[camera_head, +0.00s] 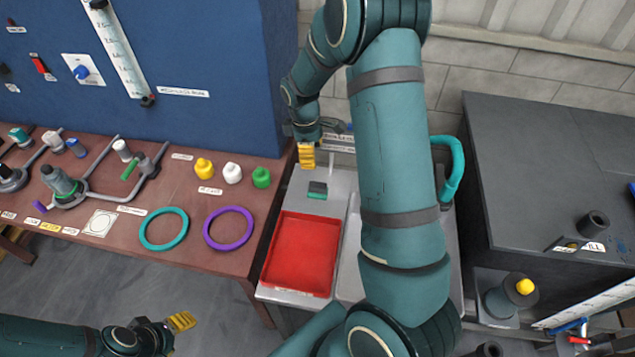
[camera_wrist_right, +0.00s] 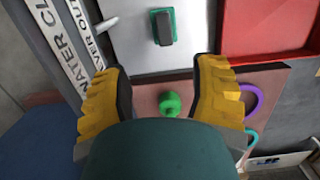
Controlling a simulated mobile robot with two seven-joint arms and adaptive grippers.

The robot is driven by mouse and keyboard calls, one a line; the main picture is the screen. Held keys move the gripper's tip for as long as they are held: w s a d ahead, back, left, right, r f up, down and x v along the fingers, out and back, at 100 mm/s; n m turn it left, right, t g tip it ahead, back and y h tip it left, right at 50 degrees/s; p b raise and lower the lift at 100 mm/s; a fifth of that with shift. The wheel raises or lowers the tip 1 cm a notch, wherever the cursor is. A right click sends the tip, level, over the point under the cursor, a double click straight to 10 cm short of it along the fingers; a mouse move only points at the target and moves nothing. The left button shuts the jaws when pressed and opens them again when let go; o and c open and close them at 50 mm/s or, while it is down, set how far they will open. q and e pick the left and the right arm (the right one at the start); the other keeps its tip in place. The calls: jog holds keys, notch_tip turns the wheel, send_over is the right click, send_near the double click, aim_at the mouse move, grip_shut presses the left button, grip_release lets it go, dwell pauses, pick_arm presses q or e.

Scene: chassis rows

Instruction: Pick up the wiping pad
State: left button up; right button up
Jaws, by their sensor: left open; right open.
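The wiping pad (camera_head: 317,189), a small block with a dark grey top and green edge, lies on the light grey counter just above the red tray. It also shows in the right wrist view (camera_wrist_right: 163,28), beyond the fingertips and apart from them. My right gripper (camera_head: 306,155) hangs over the counter's far end, above the pad in the head picture. In its wrist view the two yellow fingers (camera_wrist_right: 163,68) are spread wide with nothing held between them. My left gripper (camera_head: 182,321) is at the lower left over the floor, open and empty, far from the pad.
A red tray (camera_head: 302,252) sits on the counter below the pad. My right arm hides much of the counter's right part. A brown table (camera_head: 130,175) with teal and purple rings and yellow, white and green (camera_head: 261,178) bottles stands left. A dark cabinet (camera_head: 540,130) stands right.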

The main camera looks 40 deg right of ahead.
aim_at(317, 185)
jog(key=f, duration=0.4)
jog(key=s+f, duration=0.1)
jog(key=f, duration=0.4)
jog(key=f+b, duration=0.1)
jog(key=f, duration=0.3)
jog(key=shift+s+d+f, duration=0.2)
jog(key=shift+s+d, duration=0.05)
jog(key=shift+s, duration=0.1)
grip_shut()
